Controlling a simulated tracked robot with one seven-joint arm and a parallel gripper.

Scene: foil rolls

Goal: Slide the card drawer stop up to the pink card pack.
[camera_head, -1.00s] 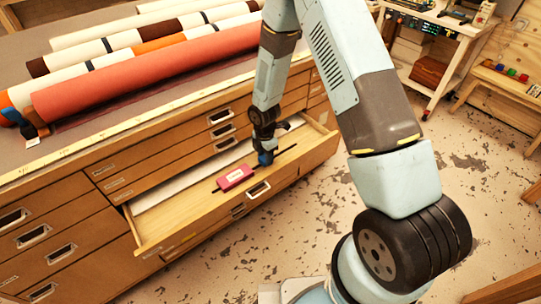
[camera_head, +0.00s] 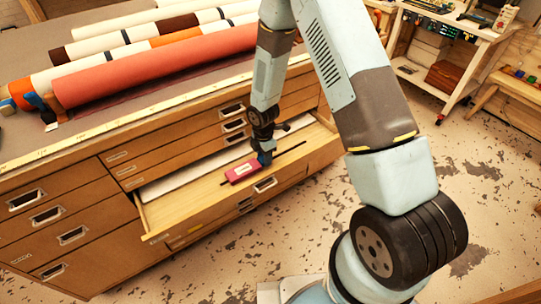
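The pink card pack (camera_head: 242,172) lies in the open wooden drawer (camera_head: 200,205), on or beside a thin dark rod (camera_head: 290,148) that runs along the drawer. A small blue piece (camera_head: 265,158), which looks like the card drawer stop, is on the rod at the pack's right end. It looks very close to the pack; I cannot tell whether they touch. My gripper (camera_head: 264,150) reaches down from above to the blue piece. Its fingers are dark and small here, and I cannot tell whether they are closed on it.
Large rolls (camera_head: 150,70) lie on the cabinet top above the drawer. Closed drawers (camera_head: 50,215) are to the left. A white sheet (camera_head: 195,178) lies at the back of the open drawer. A workbench (camera_head: 450,50) stands at the back right.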

